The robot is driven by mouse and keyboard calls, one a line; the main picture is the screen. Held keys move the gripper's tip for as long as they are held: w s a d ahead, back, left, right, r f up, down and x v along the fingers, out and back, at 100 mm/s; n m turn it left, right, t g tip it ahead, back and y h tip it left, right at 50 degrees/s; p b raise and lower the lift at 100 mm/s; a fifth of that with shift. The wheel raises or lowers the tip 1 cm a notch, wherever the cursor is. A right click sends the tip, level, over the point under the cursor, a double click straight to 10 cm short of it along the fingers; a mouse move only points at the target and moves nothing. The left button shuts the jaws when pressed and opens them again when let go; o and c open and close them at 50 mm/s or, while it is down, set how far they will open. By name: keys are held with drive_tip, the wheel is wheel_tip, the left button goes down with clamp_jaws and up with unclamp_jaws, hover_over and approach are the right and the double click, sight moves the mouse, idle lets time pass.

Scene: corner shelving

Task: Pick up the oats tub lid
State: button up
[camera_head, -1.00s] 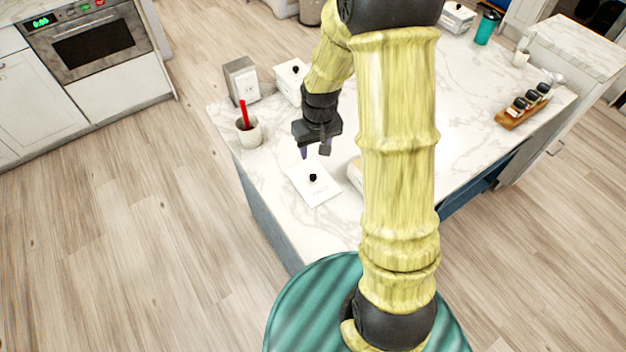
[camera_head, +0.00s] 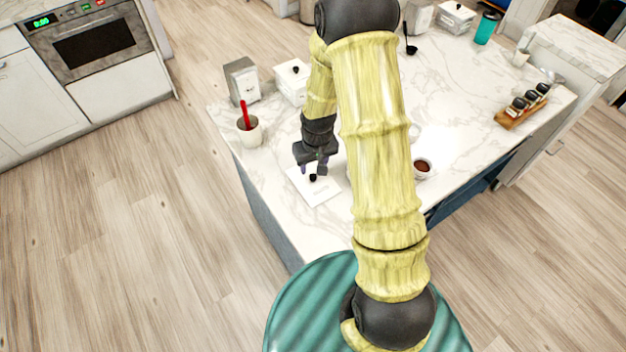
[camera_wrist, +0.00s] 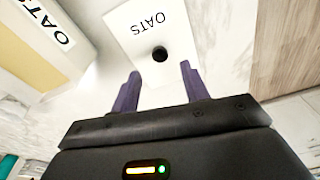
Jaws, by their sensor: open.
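The oats tub lid (camera_head: 318,190) is a flat white square with a black knob, lying on the marble counter near its left edge. In the wrist view the lid (camera_wrist: 150,25) carries the word OATS, and its black knob (camera_wrist: 160,54) lies just beyond and between the fingertips. My gripper (camera_head: 313,172) is open and empty, with its purple fingers pointing down close to the knob. The wrist view shows the two fingers (camera_wrist: 161,72) apart, one on each side of the knob's line. Whether they touch the lid is not clear.
In the wrist view, a tub labelled OATS (camera_wrist: 28,40) stands to the left. A white cup with a red utensil (camera_head: 249,133), a grey box (camera_head: 241,80) and a lidded white tub (camera_head: 292,82) stand behind. A cup of brown contents (camera_head: 422,168) is right of my arm.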

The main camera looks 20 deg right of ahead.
sight(313, 176)
drive_tip(key=shift+a+f+p, duration=0.1)
drive_tip(key=shift+f+p, duration=0.4)
drive_tip(key=shift+f, duration=1.9)
drive_tip(key=shift+c, duration=0.4)
clamp_jaws()
